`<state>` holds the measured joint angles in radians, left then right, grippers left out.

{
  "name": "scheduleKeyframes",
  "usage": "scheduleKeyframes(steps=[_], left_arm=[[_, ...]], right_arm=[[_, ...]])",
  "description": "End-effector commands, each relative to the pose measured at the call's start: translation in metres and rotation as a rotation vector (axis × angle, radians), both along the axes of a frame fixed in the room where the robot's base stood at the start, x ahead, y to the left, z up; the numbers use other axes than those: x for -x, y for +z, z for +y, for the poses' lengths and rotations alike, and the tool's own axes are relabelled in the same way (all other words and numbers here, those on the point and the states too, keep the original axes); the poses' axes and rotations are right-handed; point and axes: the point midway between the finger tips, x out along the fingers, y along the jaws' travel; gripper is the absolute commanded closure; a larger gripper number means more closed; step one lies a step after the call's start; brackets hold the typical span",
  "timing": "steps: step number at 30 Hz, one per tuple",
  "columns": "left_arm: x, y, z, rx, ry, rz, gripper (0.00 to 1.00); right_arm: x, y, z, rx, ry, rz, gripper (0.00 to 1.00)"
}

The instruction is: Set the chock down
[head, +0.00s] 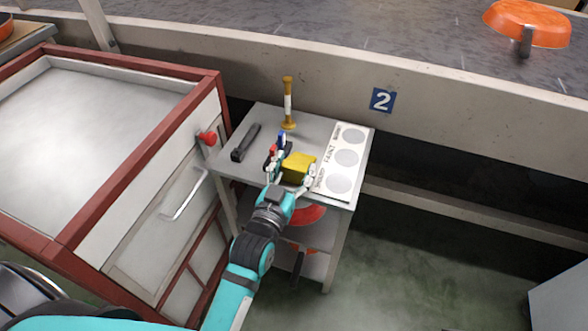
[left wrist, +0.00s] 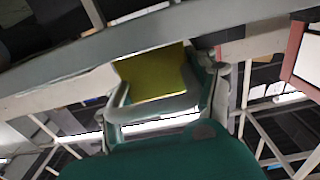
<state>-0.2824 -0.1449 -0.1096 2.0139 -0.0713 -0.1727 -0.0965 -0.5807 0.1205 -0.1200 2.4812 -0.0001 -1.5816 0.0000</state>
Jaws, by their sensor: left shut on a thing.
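The yellow chock (head: 299,167) is at the small grey side table (head: 227,161), near the middle of its top. My left gripper (head: 292,175) is shut on the chock, with fingers on both sides of it. In the left wrist view the chock (left wrist: 154,75) shows between the fingers of my left gripper (left wrist: 165,90). I cannot tell whether the chock touches the tabletop or is held just above it. My right gripper is not in view.
A white panel with grey discs (head: 343,159) lies right of the chock. A black bar (head: 244,143), a yellow-and-white post (head: 288,104) and small red and blue items (head: 281,140) are left of and behind it. A red-framed cabinet (head: 145,165) stands left; the conveyor (head: 330,35) runs behind.

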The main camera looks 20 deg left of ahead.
Motion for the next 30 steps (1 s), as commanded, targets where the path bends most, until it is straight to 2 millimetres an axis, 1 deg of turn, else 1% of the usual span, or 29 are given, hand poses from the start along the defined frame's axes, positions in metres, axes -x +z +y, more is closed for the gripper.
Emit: scheduleKeyframes(steps=[1, 4, 8, 9, 11, 18, 21, 23, 26, 30], left_arm=[[0.000, 0.003, 0.000, 0.000, 0.000, -0.004, 0.87], [0.000, 0.003, 0.000, 0.000, 0.000, -0.004, 0.87], [0.000, -0.001, 0.000, 0.000, 0.000, -0.003, 0.87], [0.000, -0.001, 0.000, 0.000, 0.000, 0.000, 0.37], [0.000, -0.001, 0.000, 0.000, 0.000, 0.000, 0.29], [0.000, -0.001, 0.000, 0.000, 0.000, 0.000, 0.29], [0.001, 0.002, 0.000, 0.000, 0.000, 0.000, 0.29], [0.008, 0.001, 0.000, -0.001, 0.000, 0.003, 0.29], [0.025, 0.001, 0.001, 0.000, 0.000, 0.005, 0.29], [0.056, 0.001, 0.003, -0.001, 0.000, 0.007, 0.29]], right_arm=[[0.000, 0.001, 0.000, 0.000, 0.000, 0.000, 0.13], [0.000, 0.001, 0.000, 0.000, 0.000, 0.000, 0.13], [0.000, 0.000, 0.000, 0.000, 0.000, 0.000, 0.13], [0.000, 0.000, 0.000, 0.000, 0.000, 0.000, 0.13], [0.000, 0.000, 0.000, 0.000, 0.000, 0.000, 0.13], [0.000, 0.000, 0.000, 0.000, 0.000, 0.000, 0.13], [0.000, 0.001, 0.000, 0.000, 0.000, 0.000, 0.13], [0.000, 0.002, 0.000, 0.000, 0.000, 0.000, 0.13], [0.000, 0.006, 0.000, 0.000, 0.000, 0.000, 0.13], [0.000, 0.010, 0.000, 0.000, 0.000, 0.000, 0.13]])
